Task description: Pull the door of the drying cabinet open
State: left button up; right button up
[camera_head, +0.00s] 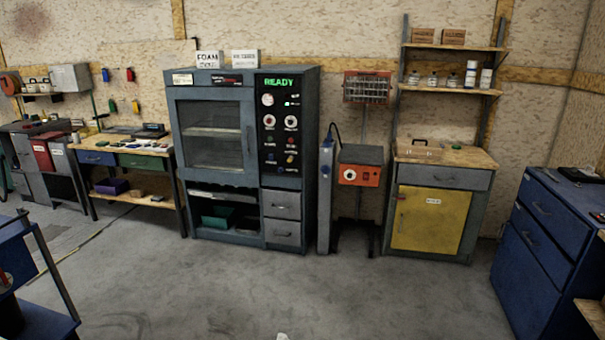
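The drying cabinet is probably the tall grey cabinet (254,82) against the back wall, with a lit green READY sign. Its windowed door (178,140) is on the upper left and looks shut. A vertical handle (248,140) sits at the door's right edge. Through the window a shelf shows faintly.
Open grey floor (300,295) lies before the cabinet. A workbench (130,148) stands to its left. A blue drawer cabinet (545,235) is at far right.

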aim_at(251, 178)
jog(key=i+u, duration=0.1)
jog(key=i, duration=0.45)
jog(key=i+l+u, duration=0.1)
jog(key=i, duration=0.45)
jog(key=i+l, duration=0.2)
jog(key=i, duration=0.35)
jog(key=j+u, duration=0.05)
